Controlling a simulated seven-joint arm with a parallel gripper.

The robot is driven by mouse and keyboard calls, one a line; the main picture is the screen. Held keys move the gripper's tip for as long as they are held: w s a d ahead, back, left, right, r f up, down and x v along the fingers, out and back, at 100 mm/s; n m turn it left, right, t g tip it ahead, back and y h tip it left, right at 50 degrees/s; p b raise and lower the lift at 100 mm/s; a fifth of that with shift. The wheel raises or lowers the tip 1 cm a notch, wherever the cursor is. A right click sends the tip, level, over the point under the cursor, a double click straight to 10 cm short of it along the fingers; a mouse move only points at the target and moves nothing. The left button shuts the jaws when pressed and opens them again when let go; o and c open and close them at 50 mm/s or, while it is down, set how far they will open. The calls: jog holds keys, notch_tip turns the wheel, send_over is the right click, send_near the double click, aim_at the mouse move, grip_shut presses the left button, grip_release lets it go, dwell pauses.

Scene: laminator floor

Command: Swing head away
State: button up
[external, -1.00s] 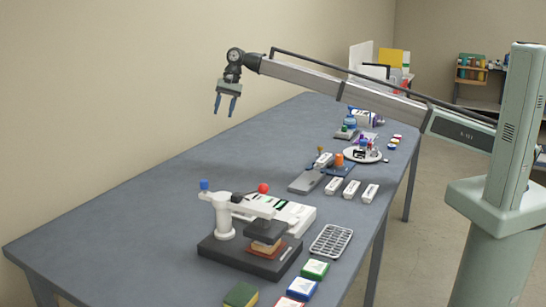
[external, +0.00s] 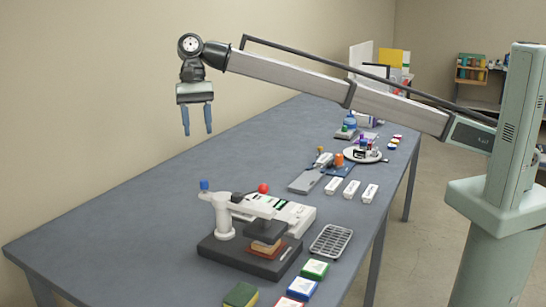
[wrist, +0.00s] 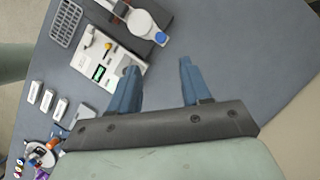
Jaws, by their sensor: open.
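The press-like device with the swinging head stands on a dark base (external: 230,255) near the front of the table. Its white arm with the head (external: 266,230) reaches right from a white post (external: 222,215), over a small stack on the base. A blue knob (external: 204,185) tops the post side and a red knob (external: 263,188) stands above the arm. My gripper (external: 197,120) is open and empty, high above the table and behind the device. In the wrist view its fingers (wrist: 157,85) are apart, with the blue knob (wrist: 161,38) beyond them; the head is cut off at the top.
A white control box (external: 290,215) lies behind the device, and a grey grid tray (external: 331,241) to its right. Coloured boxes (external: 302,288) line the front edge. Several white blocks (external: 351,189) and a round white plate (external: 362,155) lie farther back. The table's left side is clear.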

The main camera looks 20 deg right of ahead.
jog(key=x, duration=1.3)
jog(key=shift+w+f, duration=0.1)
jog(key=shift+f, duration=0.05)
jog(key=shift+c, duration=0.4)
grip_shut()
